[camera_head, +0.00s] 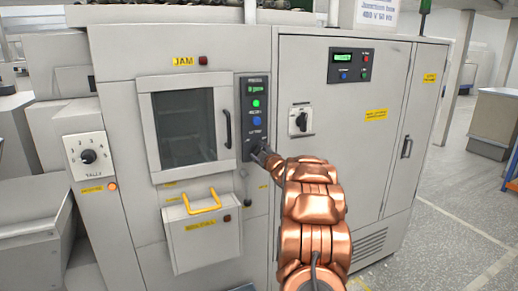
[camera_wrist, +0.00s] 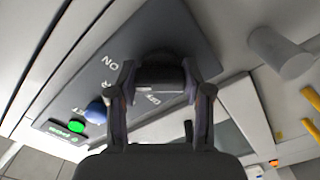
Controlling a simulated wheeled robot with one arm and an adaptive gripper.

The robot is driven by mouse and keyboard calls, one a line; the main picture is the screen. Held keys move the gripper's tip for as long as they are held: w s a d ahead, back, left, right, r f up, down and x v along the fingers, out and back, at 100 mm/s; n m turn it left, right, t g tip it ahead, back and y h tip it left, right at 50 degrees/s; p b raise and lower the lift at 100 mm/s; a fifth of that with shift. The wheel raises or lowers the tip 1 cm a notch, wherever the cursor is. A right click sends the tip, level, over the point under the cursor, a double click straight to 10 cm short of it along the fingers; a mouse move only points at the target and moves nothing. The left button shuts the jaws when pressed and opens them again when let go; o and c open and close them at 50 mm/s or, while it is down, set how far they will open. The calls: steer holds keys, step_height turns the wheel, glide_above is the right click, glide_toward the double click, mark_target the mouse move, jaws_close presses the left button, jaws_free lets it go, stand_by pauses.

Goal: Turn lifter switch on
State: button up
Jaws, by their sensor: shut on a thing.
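The lifter switch is a dark knob (camera_wrist: 160,76) at the end of a dark grey control panel (camera_wrist: 110,50) in the wrist view, with ON and OFF lettering beside it. My gripper (camera_wrist: 158,88) has its two fingers on either side of this knob and is shut on it. In the head view the panel (camera_head: 254,82) stands upright on the grey machine, and my gripper (camera_head: 262,155) is at its lower end. My gripper and copper-coloured arm hide the knob there. Which way the knob points cannot be told.
The panel also carries a lit green button (camera_head: 256,103) and a blue button (camera_head: 257,121). A windowed door (camera_head: 184,128) with a dark handle is to the left. A bin with a yellow handle (camera_head: 202,208) sits below. A rotary switch (camera_head: 300,121) is to the right.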

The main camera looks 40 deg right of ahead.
steer(key=shift+m, duration=0.4)
steer(key=o, duration=1.2)
steer(key=shift+c, duration=0.2)
steer(key=shift+s, duration=0.1)
steer(key=v, duration=1.2)
steer(key=shift+a, duration=0.1)
